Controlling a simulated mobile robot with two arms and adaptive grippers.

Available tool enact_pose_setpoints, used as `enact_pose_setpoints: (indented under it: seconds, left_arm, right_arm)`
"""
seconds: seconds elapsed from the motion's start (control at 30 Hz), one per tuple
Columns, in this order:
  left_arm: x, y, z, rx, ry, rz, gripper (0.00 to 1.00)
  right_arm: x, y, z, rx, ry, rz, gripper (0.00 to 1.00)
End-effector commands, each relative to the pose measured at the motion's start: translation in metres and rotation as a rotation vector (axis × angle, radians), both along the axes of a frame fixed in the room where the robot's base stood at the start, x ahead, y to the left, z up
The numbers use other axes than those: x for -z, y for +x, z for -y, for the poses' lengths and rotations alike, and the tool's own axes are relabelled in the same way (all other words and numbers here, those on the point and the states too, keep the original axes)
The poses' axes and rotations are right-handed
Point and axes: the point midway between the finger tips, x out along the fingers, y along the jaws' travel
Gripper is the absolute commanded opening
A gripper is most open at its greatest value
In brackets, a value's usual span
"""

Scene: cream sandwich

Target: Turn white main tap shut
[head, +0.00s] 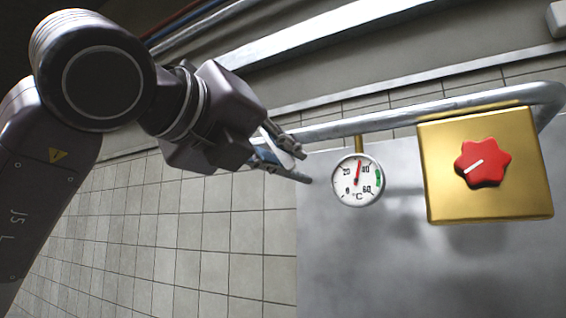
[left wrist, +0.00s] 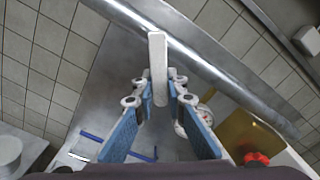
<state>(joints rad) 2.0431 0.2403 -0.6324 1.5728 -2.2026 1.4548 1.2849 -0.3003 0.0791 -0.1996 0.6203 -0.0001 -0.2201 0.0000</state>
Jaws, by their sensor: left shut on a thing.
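The white main tap shows as a white bar-shaped handle (left wrist: 158,58) in the left wrist view, pointing up the picture from between my fingers. In the head view only a small white part of it (head: 284,143) shows between the fingers. My left gripper (head: 298,164) is shut on the handle, close to the metal pipe. In the left wrist view its blue-padded fingers (left wrist: 160,96) lie on either side of the handle. The tap's base is hidden behind the gripper. My right gripper is in neither view.
A metal pipe (head: 395,121) runs behind my left gripper. A dial thermometer (head: 358,181) hangs just right of it. A gold box (head: 440,195) with a red knob (head: 482,164) stands further right. Tiled wall (head: 200,220) lies below.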

Motion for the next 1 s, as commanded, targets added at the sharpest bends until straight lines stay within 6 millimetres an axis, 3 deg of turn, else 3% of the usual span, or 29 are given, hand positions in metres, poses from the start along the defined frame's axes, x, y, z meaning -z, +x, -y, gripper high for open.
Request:
enact_pose_setpoints:
  seconds: [0.3, 0.33, 0.5, 0.8, 1.0]
  left_arm:
    - [-0.002, 0.0, -0.001, 0.0, -0.004, 0.003, 0.0]
    - [-0.002, 0.0, -0.001, 0.0, -0.004, 0.003, 0.15]
    - [-0.002, 0.0, -0.001, 0.0, -0.003, 0.002, 0.3]
    - [-0.001, -0.002, -0.002, -0.001, -0.002, 0.003, 0.3]
    - [-0.002, -0.026, -0.018, -0.001, -0.002, 0.007, 0.3]
  right_arm:
    - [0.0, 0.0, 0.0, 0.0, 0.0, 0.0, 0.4]
    - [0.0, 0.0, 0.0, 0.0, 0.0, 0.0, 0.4]
    - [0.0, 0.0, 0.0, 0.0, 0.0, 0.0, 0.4]
    - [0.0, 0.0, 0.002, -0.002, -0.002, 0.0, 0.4]
    - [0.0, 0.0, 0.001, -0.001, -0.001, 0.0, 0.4]
